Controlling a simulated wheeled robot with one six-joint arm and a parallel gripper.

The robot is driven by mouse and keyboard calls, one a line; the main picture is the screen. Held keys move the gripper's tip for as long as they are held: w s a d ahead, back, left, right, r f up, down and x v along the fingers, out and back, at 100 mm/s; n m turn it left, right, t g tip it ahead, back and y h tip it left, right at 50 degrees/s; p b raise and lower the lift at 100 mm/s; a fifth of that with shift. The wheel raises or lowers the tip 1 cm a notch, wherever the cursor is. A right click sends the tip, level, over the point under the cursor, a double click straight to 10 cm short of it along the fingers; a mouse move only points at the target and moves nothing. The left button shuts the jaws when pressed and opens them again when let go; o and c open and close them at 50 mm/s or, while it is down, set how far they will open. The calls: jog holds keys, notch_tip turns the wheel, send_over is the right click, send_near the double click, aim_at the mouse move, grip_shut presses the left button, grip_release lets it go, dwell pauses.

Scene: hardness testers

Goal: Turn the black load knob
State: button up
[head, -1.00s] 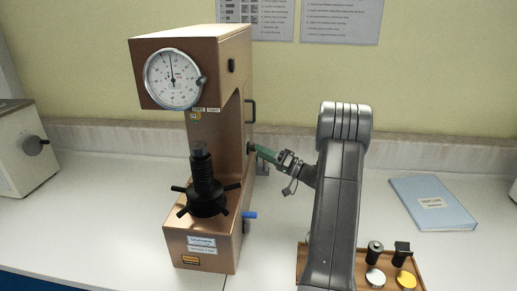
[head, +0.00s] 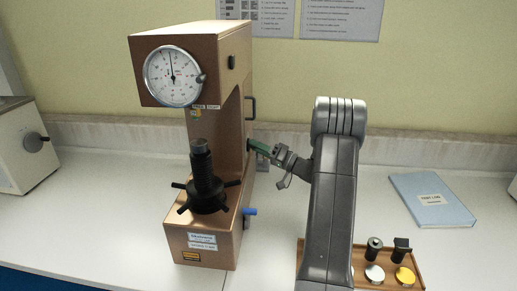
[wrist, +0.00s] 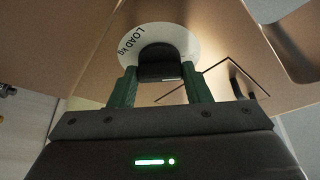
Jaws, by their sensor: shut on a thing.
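The black load knob (wrist: 160,64) sits on a white round dial plate marked "LOAD kg" (wrist: 130,45) on the side of the copper-coloured hardness tester (head: 230,90). My gripper (wrist: 160,76) has one green finger on each side of the knob and is shut on it. In the head view my gripper (head: 254,146) reaches the tester's right side from the right. The knob is mostly hidden there by the fingers. The knob's pointer and most of the dial's numbers cannot be read.
A black handle (head: 251,108) stands out above my gripper, and a blue-tipped lever (head: 249,212) below it. A brown tray (head: 415,268) with small parts lies by my arm. A blue folder (head: 432,200) lies at right. Another tester (head: 22,150) stands at far left.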

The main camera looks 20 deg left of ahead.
jog(key=m+t+h+b, duration=0.1)
jog(key=m, duration=0.3)
jog(key=m+h, duration=0.2)
jog(key=m, duration=0.3)
jog(key=shift+s+r+t+b, duration=0.1)
jog(key=shift+r+t+b, duration=0.1)
jog(key=shift+t+b, duration=0.2)
jog(key=shift+m, duration=0.3)
jog(key=o, duration=1)
jog(key=shift+d, duration=0.1)
jog(key=d, duration=0.4)
jog(key=s+d+b, duration=0.1)
jog(key=d, duration=0.4)
jog(key=s+d+b, duration=0.1)
jog(key=d, duration=0.3)
jog(key=shift+d, duration=0.3)
